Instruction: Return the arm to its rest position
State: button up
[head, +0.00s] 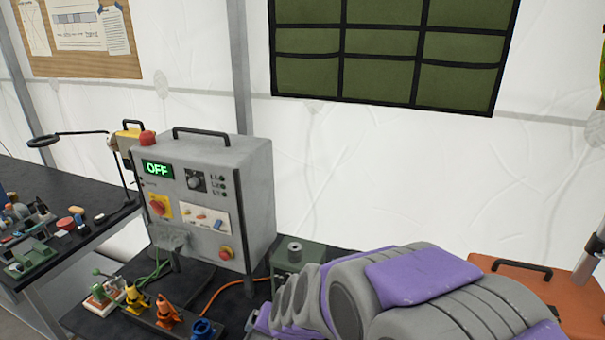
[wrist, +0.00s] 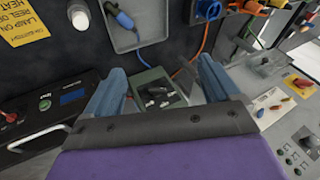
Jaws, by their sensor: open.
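My gripper (wrist: 155,92) shows in the wrist view with its two blue-grey fingers spread apart. It is open, and nothing is held between the fingers. Beyond the gap lies a green box (wrist: 158,90) with small dark parts on top. In the head view my purple and grey arm reaches across the lower right, in front of the table. My gripper cannot be made out in the head view.
A grey control box (head: 215,195) with a green OFF display stands left of my arm. Coloured connectors (head: 165,308) sit in front of it. An orange case (head: 550,295) lies at the right. A dark workbench (head: 75,185) with a lamp is at the left.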

jog(key=s+d+r+n+g+h, duration=0.1)
jog(key=s+d+r+g+h, duration=0.1)
jog(key=s+d, duration=0.8)
jog(key=s+d+r+n+g+h, duration=0.1)
jog(key=s+d+r+g, duration=0.3)
jog(key=s+d, duration=0.6)
jog(key=s, duration=0.6)
jog(key=shift+s+d+n+h, duration=0.35)
jog(key=shift+d+n+h, duration=0.05)
